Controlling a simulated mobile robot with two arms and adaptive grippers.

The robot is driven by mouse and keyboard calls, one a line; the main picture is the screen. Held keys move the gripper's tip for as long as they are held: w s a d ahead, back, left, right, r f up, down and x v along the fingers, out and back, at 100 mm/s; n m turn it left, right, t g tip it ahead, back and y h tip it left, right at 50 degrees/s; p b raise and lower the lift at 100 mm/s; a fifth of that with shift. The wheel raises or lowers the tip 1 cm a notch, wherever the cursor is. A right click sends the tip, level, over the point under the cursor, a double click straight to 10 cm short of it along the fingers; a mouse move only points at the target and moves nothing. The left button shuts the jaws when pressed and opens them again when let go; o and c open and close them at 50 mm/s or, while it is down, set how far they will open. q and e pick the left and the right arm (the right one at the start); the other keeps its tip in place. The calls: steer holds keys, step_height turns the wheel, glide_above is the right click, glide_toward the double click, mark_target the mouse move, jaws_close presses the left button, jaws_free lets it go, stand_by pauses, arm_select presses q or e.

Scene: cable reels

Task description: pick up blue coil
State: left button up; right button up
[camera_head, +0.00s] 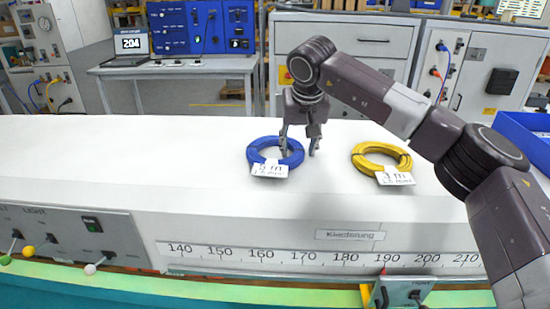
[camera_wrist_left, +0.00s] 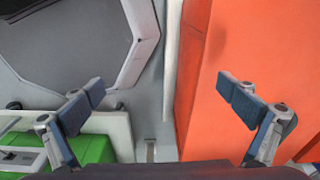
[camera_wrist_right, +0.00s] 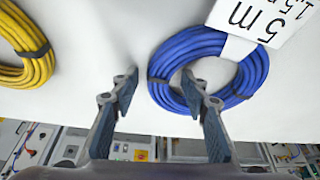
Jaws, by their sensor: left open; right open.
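The blue coil (camera_head: 262,157) lies flat on the white table, with a white "5 m" label on its front edge. My right gripper (camera_head: 299,146) is open and comes down at the coil's right side. One finger is at the coil's central hole and the other is outside its right rim. In the right wrist view the blue coil (camera_wrist_right: 170,68) is at right, with the open right gripper (camera_wrist_right: 158,85) astride part of its ring. My left gripper (camera_wrist_left: 163,105) is open and empty in the left wrist view, away from the coil, and is out of the head view.
A yellow coil (camera_head: 366,163) with a "3 m" label lies to the right on the white table (camera_head: 120,150); it also shows in the right wrist view (camera_wrist_right: 28,62). The table's left part is clear. A blue bin (camera_head: 525,135) stands at the right edge.

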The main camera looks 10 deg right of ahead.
steer(key=shift+r, duration=0.1)
jaws_close()
arm_select(q)
steer(key=shift+s, duration=0.7)
steer(key=shift+w, duration=0.1)
arm_select(e)
steer(key=shift+r, duration=0.15)
steer(key=shift+r, duration=0.5)
arm_select(q)
steer(key=shift+w+r, duration=0.15)
arm_select(e)
step_height(320, 180, up, 19)
steer(key=shift+f, duration=0.1)
